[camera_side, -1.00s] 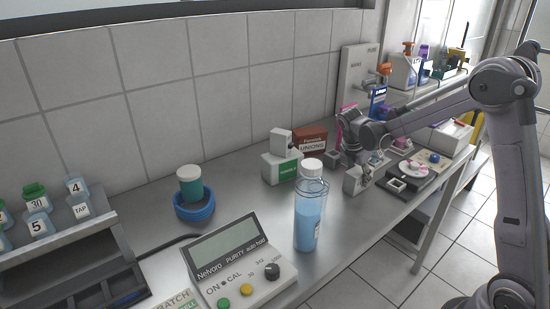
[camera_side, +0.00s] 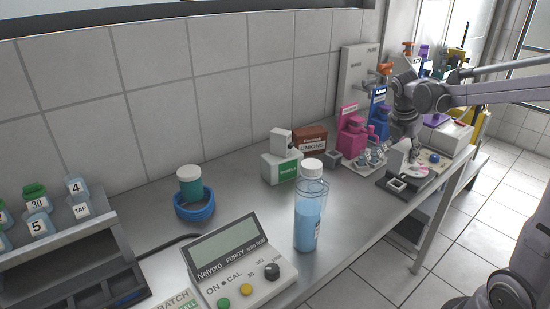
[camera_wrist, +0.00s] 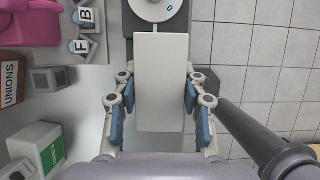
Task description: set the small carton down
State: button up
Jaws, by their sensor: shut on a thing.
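The small carton (camera_wrist: 160,82) is a plain white block. In the wrist view it lies between the two blue-padded fingers of my gripper (camera_wrist: 160,98), which is shut on it. In the side view my gripper (camera_side: 404,136) points down, with the white carton (camera_side: 397,160) at its fingers. The carton is above or at the dark flat device (camera_side: 404,187) near the bench's front edge; I cannot tell whether it touches. The device's round pale dial (camera_wrist: 155,7) shows just beyond the carton in the wrist view.
A grey cube (camera_side: 333,158), a green-and-white box (camera_side: 282,168) and the brown UNIONS box (camera_side: 311,139) are farther left. A blue bottle (camera_side: 308,215) stands in the foreground. Bare bench lies between.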

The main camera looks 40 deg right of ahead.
jog(key=shift+s+a+r, duration=0.15)
jog(key=shift+s+r, duration=0.05)
jog(key=shift+s, duration=0.15)
jog(key=s+a+n+t, duration=0.2)
jog(key=s+a+n, duration=0.3)
jog(key=a, duration=0.5)
jog(key=w+a+f, duration=0.4)
jog(key=a, duration=0.1)
jog(key=w+a+f, duration=0.2)
jog(key=w+a, duration=0.1)
jog(key=shift+f, duration=2.4)
jog(key=shift+f, duration=0.2)
jog(key=o, duration=1.2)
